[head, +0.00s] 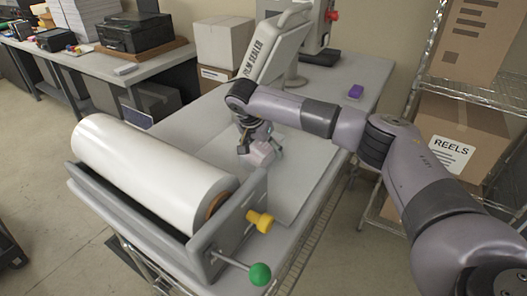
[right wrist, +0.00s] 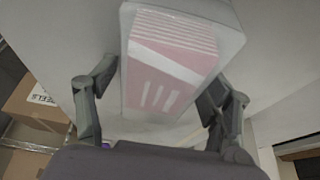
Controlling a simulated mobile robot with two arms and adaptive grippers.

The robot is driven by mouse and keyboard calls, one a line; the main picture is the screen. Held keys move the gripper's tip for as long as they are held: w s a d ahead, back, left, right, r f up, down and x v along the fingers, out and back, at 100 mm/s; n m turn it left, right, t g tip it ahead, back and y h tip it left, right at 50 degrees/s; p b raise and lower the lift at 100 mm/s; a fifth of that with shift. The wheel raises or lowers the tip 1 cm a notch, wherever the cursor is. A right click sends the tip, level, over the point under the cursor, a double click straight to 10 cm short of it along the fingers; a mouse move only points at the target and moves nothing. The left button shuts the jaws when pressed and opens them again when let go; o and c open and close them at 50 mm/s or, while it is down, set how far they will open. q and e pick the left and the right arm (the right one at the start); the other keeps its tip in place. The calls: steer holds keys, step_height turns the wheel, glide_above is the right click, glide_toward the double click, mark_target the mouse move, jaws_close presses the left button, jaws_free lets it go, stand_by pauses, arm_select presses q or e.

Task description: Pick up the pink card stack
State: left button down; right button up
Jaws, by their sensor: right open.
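The pink card stack (head: 262,156) is small and pale on the grey table, under my right gripper in the head view. In the right wrist view the pink card stack (right wrist: 172,68) is large, with a white band, thin white lines and pale grey sides. My right gripper (head: 259,146) is at the stack, pointing down. In the right wrist view the right gripper (right wrist: 160,88) is open, with one finger on each side of the stack. I cannot tell whether either finger touches it. My left gripper is not in view.
A large white film roll (head: 150,160) in a grey cradle with a yellow knob (head: 260,220) and green ball handle (head: 260,273) stands at the front left. The film sealer (head: 268,50) stands behind. A purple block (head: 355,91) lies at the back right. A wire shelf (head: 470,92) holds boxes.

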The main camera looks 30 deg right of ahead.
steer(key=shift+f, duration=0.1)
steer(key=shift+c, duration=0.5)
steer(key=shift+s+f, duration=0.15)
steer(key=c, duration=1.4)
